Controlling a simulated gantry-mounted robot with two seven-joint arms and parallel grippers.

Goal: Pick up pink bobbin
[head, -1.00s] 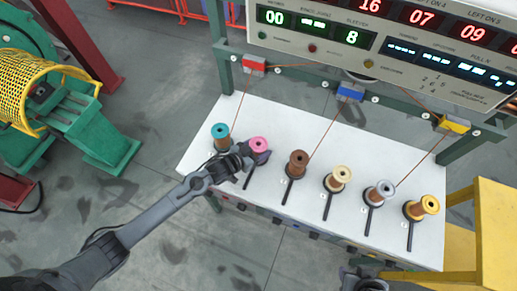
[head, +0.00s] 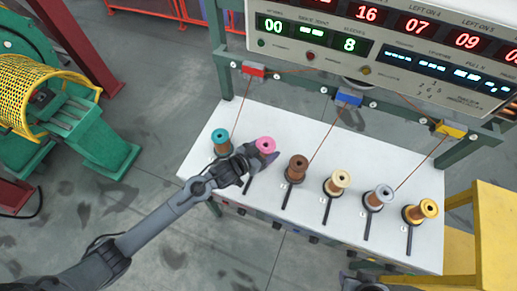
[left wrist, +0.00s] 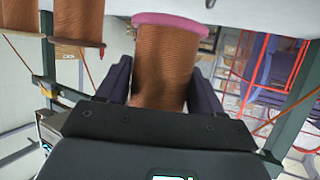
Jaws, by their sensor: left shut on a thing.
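The pink bobbin (head: 265,145) has a pink flange and shows in the head view at the end of my left arm, second from the left in the row. In the left wrist view the bobbin (left wrist: 165,62) shows copper-coloured windings and a pink rim, between the two dark fingers. My left gripper (head: 262,158) is shut on the bobbin; in the left wrist view its fingers (left wrist: 162,85) press on both sides of the windings. The bobbin's lower end is hidden by the gripper in the head view.
The white table (head: 300,235) bears a teal bobbin (head: 220,138) close to the left of my gripper and a brown bobbin (head: 297,166) to its right. Cream, silver and gold bobbins stand farther right. Thin wires run up to a rail. A display panel (head: 400,50) overhangs the back.

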